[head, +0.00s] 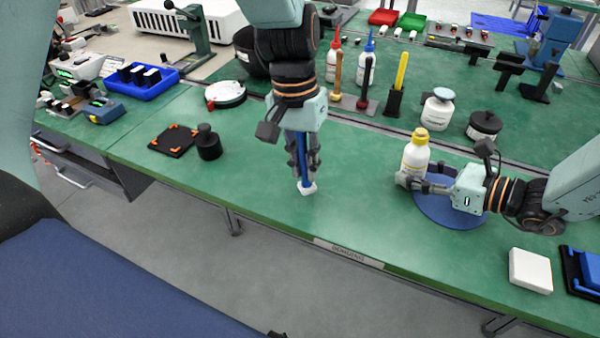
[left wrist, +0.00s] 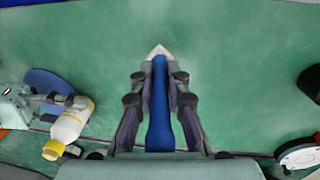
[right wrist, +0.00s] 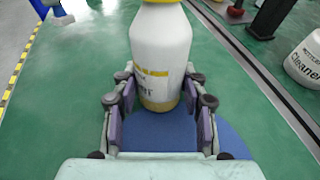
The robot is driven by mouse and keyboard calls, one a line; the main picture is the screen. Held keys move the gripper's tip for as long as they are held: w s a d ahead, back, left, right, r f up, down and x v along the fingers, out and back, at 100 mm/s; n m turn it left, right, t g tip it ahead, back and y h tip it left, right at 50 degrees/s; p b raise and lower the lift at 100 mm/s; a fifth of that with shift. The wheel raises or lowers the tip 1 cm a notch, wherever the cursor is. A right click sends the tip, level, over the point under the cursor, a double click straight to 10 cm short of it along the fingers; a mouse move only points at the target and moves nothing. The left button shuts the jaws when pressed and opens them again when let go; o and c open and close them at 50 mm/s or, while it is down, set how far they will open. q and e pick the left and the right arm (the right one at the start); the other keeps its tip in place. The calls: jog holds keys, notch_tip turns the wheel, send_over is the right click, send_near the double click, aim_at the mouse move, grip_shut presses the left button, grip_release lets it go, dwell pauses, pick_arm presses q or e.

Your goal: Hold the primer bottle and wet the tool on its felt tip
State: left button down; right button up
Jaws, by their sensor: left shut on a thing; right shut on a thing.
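The primer bottle (head: 415,155) is white with a yellow cap and stands upright on a round blue mat (head: 448,211). My right gripper (head: 408,180) is shut on its lower part; the right wrist view shows a finger on each side of the bottle (right wrist: 160,55). My left gripper (head: 303,160) points down and is shut on a blue tool with a white tip (head: 306,188). In the left wrist view the blue tool (left wrist: 160,105) lies between the fingers, its pale tip beyond them. The tool is left of the bottle and apart from it. The felt tip is not visible.
A black pad with orange corners (head: 173,140) and a black jar (head: 208,143) are to the left. A white block (head: 530,270) lies at the front right. A cleaner bottle (head: 437,112) stands behind the primer bottle. The green bench between tool and bottle is clear.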

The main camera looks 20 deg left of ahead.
pick_arm(q)
jog(key=w+d+r+n+t+h, duration=0.2)
jog(key=w+d+r+n, duration=0.2)
jog(key=d+r, duration=0.3)
jog(key=w+d+r+n+t+h, duration=0.1)
jog(key=w+d+r+n, duration=0.4)
jog(key=r, duration=0.5)
jog(key=shift+w+d+r+t+h, duration=0.4)
jog(key=shift+w+d+h, duration=0.25)
jog(key=shift+d, duration=0.5)
notch_tip(320, 180, down, 6)
jog(key=shift+f, duration=0.8)
dwell(0.4)
notch_tip(320, 180, up, 7)
dwell(1.0)
